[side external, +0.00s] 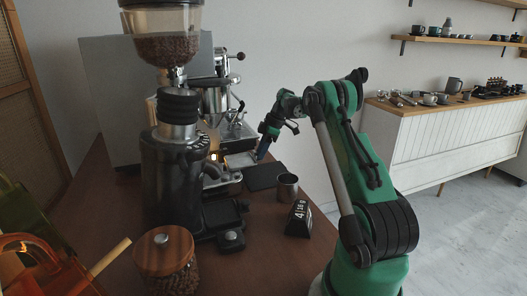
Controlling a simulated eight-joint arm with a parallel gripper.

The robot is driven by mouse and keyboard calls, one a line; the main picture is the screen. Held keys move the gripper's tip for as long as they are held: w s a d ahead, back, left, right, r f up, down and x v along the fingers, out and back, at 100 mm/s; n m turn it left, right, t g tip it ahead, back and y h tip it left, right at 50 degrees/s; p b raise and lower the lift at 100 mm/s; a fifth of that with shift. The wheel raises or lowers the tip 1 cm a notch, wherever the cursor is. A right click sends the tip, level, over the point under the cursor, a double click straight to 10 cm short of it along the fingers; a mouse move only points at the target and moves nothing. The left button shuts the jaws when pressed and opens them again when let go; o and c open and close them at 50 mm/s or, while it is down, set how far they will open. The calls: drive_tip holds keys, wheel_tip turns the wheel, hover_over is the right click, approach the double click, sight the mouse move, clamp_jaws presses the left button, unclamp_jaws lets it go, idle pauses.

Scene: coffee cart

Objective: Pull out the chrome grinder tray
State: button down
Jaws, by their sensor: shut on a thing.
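The black grinder (172,170) stands at the left of the cart, with a clear hopper of beans (168,45) on top. A chrome tray (222,181) shows low to the right of the grinder body, in front of the lit espresso machine. My gripper (261,156) reaches in from the right, tilted down, with its tip at the right end of the chrome tray. It is shut on the tray; the fingertips are small and dark, so the exact contact is hard to see. The grinder hides the tray's left part.
A metal cup (287,187), a black flip clock (298,218) and a dark mat (263,176) sit near my gripper. A black scale-like item (231,240) and a wooden-lidded bean jar (166,262) stand in front. The espresso machine (215,95) is behind.

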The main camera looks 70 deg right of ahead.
drive_tip(key=c, duration=0.5)
unclamp_jaws()
drive_tip(key=shift+c, duration=0.2)
drive_tip(key=v, duration=0.5)
drive_tip(key=shift+s+d+r, duration=0.1)
drive_tip(key=shift+s+r, duration=0.05)
drive_tip(key=shift+r, duration=0.15)
